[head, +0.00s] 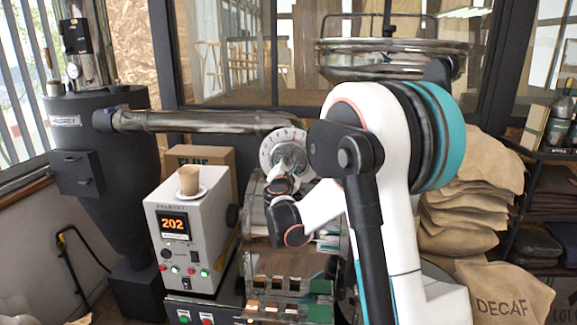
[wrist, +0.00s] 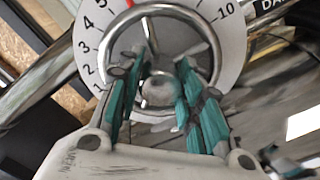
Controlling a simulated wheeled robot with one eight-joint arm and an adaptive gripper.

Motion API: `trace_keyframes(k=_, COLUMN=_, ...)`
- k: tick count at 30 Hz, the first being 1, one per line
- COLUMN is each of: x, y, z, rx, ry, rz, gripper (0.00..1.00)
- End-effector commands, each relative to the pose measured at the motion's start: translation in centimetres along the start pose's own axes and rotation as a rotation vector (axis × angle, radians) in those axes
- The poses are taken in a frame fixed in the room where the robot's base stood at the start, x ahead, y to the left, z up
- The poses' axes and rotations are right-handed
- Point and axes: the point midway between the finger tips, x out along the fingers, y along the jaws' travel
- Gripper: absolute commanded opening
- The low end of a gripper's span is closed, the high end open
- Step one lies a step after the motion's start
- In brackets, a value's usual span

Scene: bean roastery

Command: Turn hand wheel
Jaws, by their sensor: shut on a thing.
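The hand wheel (wrist: 160,88) is a chrome ring with a round silver hub, in front of a white numbered dial (wrist: 232,35) in the wrist view. Numbers 1 to 5 show on the left and 10 on the right, with a red mark near the top. In the head view the dial (head: 268,152) sits at the end of a metal pipe, with the wheel mostly hidden by my gripper (head: 279,178). In the wrist view my gripper (wrist: 163,62) has its teal-padded fingers on either side of the hub, shut on the wheel. The exact contact is unclear.
A dark cyclone drum (head: 95,170) stands farther left. Burlap sacks (head: 465,200) are stacked at right, behind my arm.

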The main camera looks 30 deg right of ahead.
Motion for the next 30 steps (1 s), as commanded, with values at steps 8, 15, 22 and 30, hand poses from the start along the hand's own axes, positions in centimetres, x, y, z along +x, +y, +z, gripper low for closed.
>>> trace_keyframes(k=8, x=0.0, y=0.0, z=0.0, rx=-0.001, ry=0.0, rz=0.0, gripper=0.54)
trace_keyframes(k=15, x=-0.1, y=0.0, z=0.0, rx=-0.001, ry=0.0, rz=0.0, gripper=0.54)
trace_keyframes(k=22, x=-2.8, y=0.1, z=-0.1, rx=-0.001, ry=0.001, rz=0.001, gripper=0.54)
trace_keyframes(k=30, x=-8.3, y=0.1, z=-0.1, rx=-0.001, ry=0.002, rz=0.002, gripper=0.54)
